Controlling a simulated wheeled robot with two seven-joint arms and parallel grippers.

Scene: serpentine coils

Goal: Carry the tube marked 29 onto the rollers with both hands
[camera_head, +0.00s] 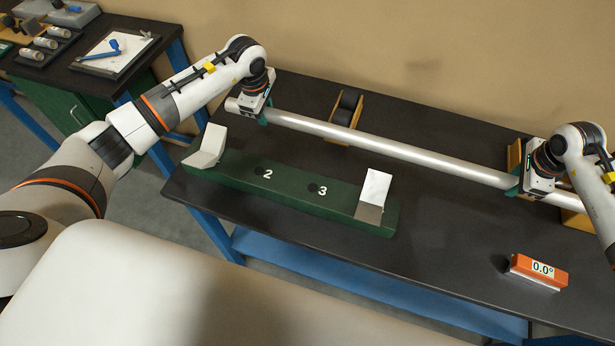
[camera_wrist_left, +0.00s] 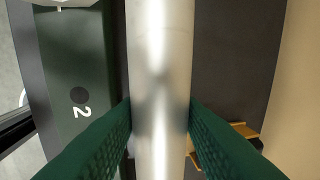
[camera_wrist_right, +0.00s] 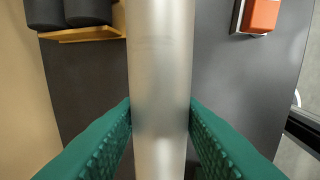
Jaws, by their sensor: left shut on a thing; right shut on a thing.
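A long silver metal tube (camera_head: 400,153) runs from left to right above the black table, held near both ends. No number 29 can be read on it. My left gripper (camera_head: 265,115) is shut on its left part; green fingers press both sides of the tube in the left wrist view (camera_wrist_left: 160,110). My right gripper (camera_head: 516,187) is shut on its right part, likewise in the right wrist view (camera_wrist_right: 160,110). A wooden roller stand with black rollers (camera_head: 347,107) stands just behind the tube. Another roller stand (camera_head: 515,155) is partly hidden by my right gripper.
A green rack (camera_head: 230,178) marked 2 and 3, with pale angled supports (camera_head: 374,188) at its ends, lies in front of the tube. An orange box reading 0.0° (camera_head: 540,270) sits at the front right. A wall closes off the back.

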